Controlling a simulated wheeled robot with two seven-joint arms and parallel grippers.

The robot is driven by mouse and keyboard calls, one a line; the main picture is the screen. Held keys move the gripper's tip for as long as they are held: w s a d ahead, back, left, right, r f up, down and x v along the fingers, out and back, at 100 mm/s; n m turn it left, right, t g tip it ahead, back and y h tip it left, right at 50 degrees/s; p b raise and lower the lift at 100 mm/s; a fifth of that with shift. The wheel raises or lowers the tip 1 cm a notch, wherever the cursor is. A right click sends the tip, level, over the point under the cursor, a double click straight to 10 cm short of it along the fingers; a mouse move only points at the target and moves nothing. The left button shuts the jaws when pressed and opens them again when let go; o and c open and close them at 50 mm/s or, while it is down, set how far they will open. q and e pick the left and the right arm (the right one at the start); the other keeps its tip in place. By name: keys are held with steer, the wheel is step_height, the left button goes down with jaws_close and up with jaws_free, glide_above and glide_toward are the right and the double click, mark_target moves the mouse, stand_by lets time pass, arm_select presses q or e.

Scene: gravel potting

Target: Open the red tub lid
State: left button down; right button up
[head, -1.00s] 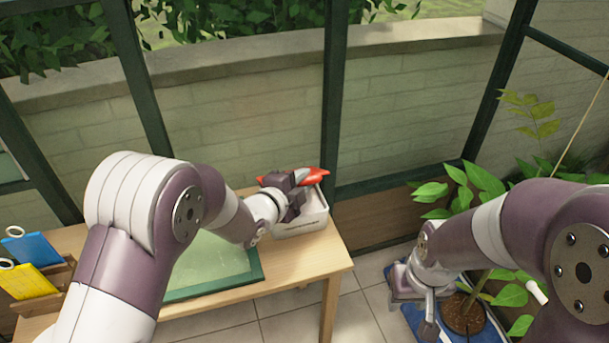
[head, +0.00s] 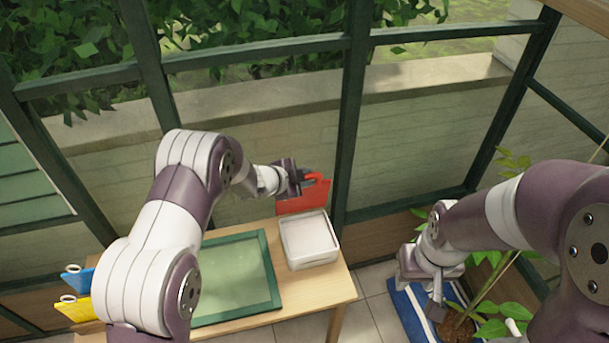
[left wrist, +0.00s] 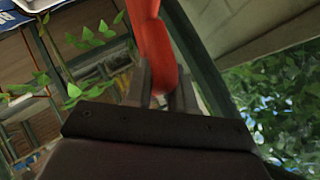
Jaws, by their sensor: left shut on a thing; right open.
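My right gripper (head: 432,286) is open and empty, low at the right near the potted plant.
A green-framed panel (head: 272,268) lies on the wooden table (head: 338,281) left of the tub. A green window frame (head: 352,120) rises behind the tub.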

arm_select(q)
steer(key=shift+w+a, duration=0.1)
steer(key=shift+w, duration=0.2)
steer(key=c, duration=1)
jaws_free()
steer(key=shift+c, duration=0.2)
steer(key=shift+r, duration=0.1)
steer(key=v, duration=1.2)
steer(key=shift+s, duration=0.2)
steer(key=shift+a+r, duration=0.1)
steer(key=shift+r, duration=0.05)
